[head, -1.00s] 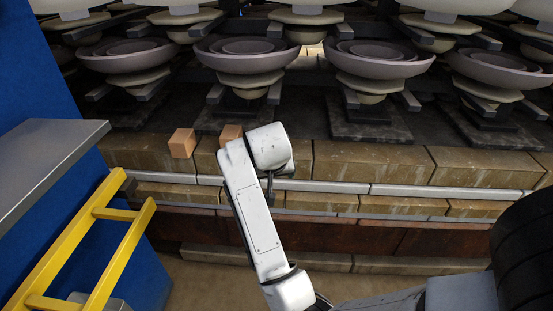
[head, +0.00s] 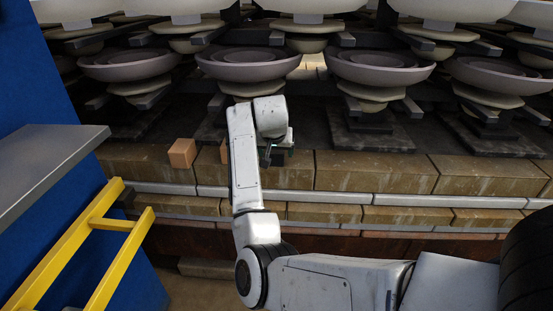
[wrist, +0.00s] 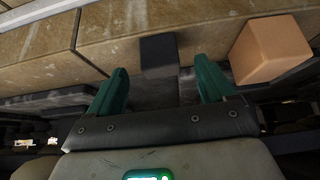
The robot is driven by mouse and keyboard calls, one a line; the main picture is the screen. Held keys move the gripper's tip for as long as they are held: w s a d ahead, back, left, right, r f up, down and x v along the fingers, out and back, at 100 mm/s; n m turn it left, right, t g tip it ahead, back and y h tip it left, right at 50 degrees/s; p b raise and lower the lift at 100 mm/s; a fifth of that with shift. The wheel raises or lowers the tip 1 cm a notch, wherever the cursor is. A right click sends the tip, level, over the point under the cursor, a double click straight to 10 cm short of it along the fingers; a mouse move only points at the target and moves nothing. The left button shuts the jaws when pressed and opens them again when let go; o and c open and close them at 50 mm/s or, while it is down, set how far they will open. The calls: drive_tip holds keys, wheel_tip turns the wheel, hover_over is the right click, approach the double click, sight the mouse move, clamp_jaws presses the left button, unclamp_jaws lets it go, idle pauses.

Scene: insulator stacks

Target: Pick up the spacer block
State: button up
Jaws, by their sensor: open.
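A small dark block (wrist: 158,55) lies on the brick ledge in the wrist view, just beyond and between my fingertips, not touching them as far as I can see. In the head view it shows dark beside my gripper (head: 269,153), partly hidden. A tan block (wrist: 270,52) sits outside the right finger in the wrist view. A tan block (head: 181,153) stands on the ledge left of my arm in the head view, and another (head: 224,151) is mostly hidden behind my arm. My gripper (wrist: 163,72) has its green fingers apart with nothing between them.
The brick ledge (head: 360,172) runs across the view, with a metal strip (head: 330,196) below it. Insulator stacks (head: 380,68) on dark plates (head: 368,132) stand close behind. A yellow ladder-like frame (head: 90,245) and a grey-topped blue cabinet (head: 50,165) are at the left.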

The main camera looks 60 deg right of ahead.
sight(276, 152)
drive_tip(key=shift+w+d, duration=0.2)
drive_tip(key=shift+d, duration=0.3)
drive_tip(key=b+x, duration=0.1)
drive_tip(key=x, duration=0.4)
drive_tip(key=c, duration=1.1)
drive_tip(key=shift+c, duration=0.4)
drive_tip(key=shift+r, duration=0.2)
